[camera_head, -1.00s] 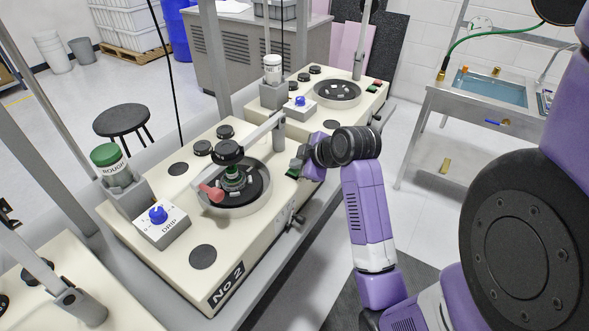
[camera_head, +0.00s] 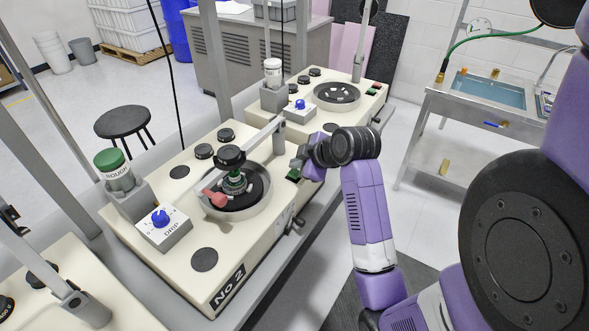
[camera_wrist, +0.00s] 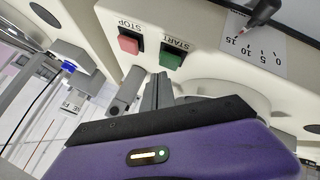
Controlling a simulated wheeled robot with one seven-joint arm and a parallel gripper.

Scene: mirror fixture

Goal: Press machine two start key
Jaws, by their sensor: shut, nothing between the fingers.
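Machine two (camera_head: 185,265), a cream bench unit marked "No 2", stands in the middle of the head view. Its green start key (camera_head: 293,175) is at the right edge of its top. In the wrist view the green key (camera_wrist: 172,60) sits below an upside-down START label, beside the red stop key (camera_wrist: 130,43). My gripper (camera_head: 298,163) is shut and empty, close to the green key in the head view. In the wrist view its fingertips (camera_wrist: 158,78) lie just below and left of the green key. I cannot tell whether they touch it.
A round plate with a lever arm (camera_head: 262,137) and a drip control box (camera_head: 165,229) occupy the machine's top. Another machine (camera_head: 362,103) stands behind, and one (camera_head: 90,255) at front left. A sink bench (camera_head: 440,100) is at right. Floor between is clear.

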